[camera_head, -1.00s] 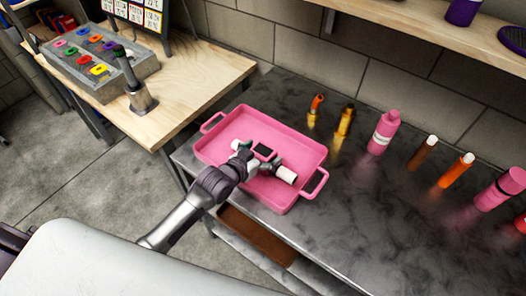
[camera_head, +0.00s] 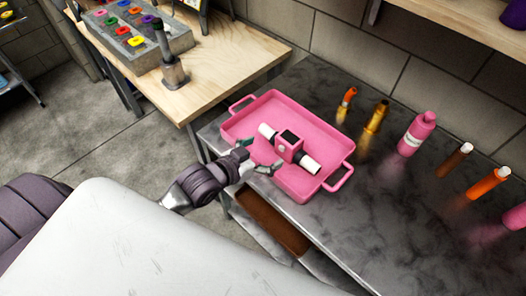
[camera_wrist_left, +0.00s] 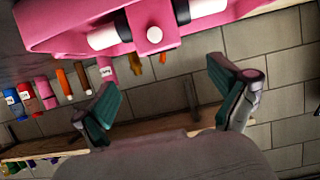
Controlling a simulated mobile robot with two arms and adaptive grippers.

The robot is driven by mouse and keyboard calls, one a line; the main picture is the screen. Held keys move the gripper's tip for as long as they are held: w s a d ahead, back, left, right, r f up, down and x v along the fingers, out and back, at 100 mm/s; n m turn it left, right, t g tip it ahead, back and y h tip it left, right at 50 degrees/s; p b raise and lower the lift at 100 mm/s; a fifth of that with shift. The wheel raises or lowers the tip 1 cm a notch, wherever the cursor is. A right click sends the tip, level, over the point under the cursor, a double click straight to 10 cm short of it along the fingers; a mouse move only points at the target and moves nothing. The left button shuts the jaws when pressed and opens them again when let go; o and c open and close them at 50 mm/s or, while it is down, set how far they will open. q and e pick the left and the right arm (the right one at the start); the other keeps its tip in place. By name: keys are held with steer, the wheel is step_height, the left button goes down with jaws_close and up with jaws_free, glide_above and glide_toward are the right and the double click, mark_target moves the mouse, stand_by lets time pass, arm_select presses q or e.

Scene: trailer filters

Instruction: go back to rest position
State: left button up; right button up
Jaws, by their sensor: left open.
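My left gripper (camera_head: 258,166) is open and empty. It is at the near left edge of the pink tray (camera_head: 240,124), just in front of the pink device with white cylinder ends (camera_head: 289,147) that lies in the tray. In the left wrist view the two green-padded fingers (camera_wrist_left: 168,97) are spread apart with nothing between them. The pink device (camera_wrist_left: 154,36) and the tray show beyond the fingertips there. My right gripper is not in view.
The tray stands on a dark metal table (camera_head: 370,220). Several bottles, including a pink one (camera_head: 417,134) and an orange one (camera_head: 488,184), stand along its back. A wooden table (camera_head: 235,60) at upper left holds a grey block with coloured pieces (camera_head: 135,35).

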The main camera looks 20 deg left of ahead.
arm_select(q)
steer(key=shift+s+r, duration=0.1)
steer(key=shift+s, duration=0.1)
stand_by(0.4)
steer(key=s+a+f+n+g+y, duration=0.1)
steer(key=s+f+g+y, duration=0.15)
steer(key=s+g, duration=0.45)
steer(key=s+a+f+n+g+y, duration=0.1)
steer(key=s+f+g+y, duration=0.15)
steer(key=s, duration=0.95)
step_height(320, 180, down, 24)
steer(key=f, duration=0.1)
steer(key=s+a+f+g, duration=0.2)
steer(key=s+a+f, duration=0.1)
steer(key=s+f, duration=1.4)
steer(key=shift+s, duration=0.45)
steer(key=shift+f, duration=0.1)
